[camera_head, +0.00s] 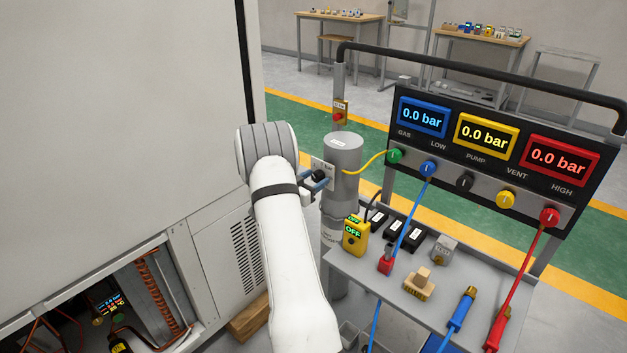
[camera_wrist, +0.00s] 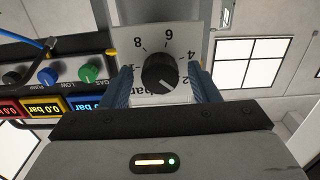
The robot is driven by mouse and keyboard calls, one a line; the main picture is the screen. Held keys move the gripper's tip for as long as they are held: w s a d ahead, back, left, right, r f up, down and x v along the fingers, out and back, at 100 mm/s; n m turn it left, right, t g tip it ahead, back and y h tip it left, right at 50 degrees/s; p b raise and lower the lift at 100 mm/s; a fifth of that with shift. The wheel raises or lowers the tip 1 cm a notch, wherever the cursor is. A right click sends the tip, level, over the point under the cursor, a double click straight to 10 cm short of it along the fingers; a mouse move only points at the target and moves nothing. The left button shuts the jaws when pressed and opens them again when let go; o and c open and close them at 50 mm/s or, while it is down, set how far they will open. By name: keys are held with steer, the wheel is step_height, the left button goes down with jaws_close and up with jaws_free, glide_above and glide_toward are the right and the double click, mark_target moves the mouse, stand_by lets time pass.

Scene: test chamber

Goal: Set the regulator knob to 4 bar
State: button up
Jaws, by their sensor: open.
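The regulator knob (camera_wrist: 160,70) is black and round. It sits on a pale dial plate (camera_wrist: 186,37) with the numbers 2, 4, 6 and 8 and the word bar. A small white mark on the knob lies toward its lower right; I cannot read its exact setting. My gripper (camera_wrist: 162,88) is open, with one blue finger on each side of the knob and gaps showing between. In the head view my gripper (camera_head: 316,185) is at the plate on the grey cylinder (camera_head: 343,160), where the knob (camera_head: 318,175) is small and partly hidden.
A gauge panel (camera_head: 480,195) at right has blue, yellow and red displays, each reading 0.0 bar. Hoses hang before it. A grey shelf (camera_head: 375,290) holds a yellow device (camera_head: 355,235) reading OFF. A large pale cabinet (camera_head: 120,90) stands close on the left.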

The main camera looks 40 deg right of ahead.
steer(key=shift+a, duration=0.1)
steer(key=c, duration=1)
steer(key=shift+o, duration=0.2)
steer(key=shift+n, duration=0.4)
steer(key=n+p, duration=0.2)
steer(key=n, duration=0.3)
steer(key=shift+r+n, duration=0.1)
steer(key=shift+n, duration=0.2)
steer(key=n+p, duration=0.2)
steer(key=n, duration=0.3)
steer(key=shift+n, duration=0.3)
steer(key=o, duration=1)
steer(key=shift+c, duration=0.2)
